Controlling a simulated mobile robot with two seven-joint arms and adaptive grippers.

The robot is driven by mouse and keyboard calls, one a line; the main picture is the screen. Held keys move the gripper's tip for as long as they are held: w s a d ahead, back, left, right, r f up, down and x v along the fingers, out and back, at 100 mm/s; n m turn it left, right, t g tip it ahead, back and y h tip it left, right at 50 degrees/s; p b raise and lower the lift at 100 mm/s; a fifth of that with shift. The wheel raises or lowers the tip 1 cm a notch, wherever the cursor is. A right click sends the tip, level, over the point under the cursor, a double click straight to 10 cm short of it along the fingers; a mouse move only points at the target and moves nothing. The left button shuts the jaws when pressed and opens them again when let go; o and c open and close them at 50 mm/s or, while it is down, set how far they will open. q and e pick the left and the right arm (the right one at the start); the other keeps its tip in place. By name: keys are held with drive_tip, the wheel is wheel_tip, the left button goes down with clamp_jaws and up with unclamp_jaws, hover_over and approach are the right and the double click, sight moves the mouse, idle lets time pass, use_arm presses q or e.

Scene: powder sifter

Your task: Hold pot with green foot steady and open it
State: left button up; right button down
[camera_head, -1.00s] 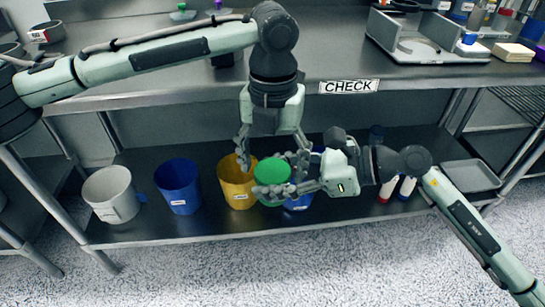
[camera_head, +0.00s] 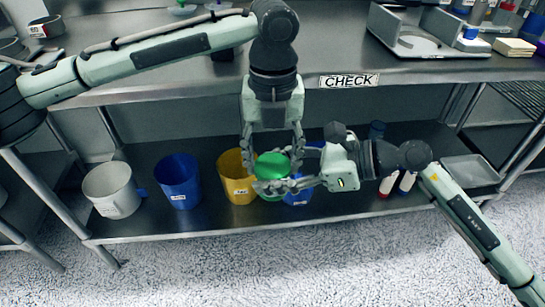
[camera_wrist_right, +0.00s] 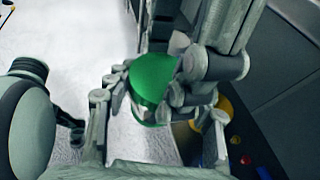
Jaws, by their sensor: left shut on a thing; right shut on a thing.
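The green part (camera_head: 273,164) of the pot shows as a rounded green piece between my two grippers in the head view, in front of the lower shelf. It also fills the middle of the right wrist view (camera_wrist_right: 152,82). My left gripper (camera_head: 272,155) comes down from above and is shut on the pot, with a finger on either side. My right gripper (camera_head: 275,178) reaches in from the right and is shut on the pot too. The fingers of both grippers crowd together and hide much of the pot's body.
A grey-white bucket (camera_head: 112,191), a blue bucket (camera_head: 178,183) and a yellow bucket (camera_head: 234,181) stand on the lower shelf. Another blue container (camera_head: 298,199) is partly hidden behind my right gripper. A grey tray (camera_head: 472,171) lies at right. The upper bench edge carries a CHECK sign (camera_head: 348,82).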

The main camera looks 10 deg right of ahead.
sight(273, 165)
use_arm(q)
drive_tip(key=o, duration=1.3)
drive_tip(key=shift+r, duration=2.3)
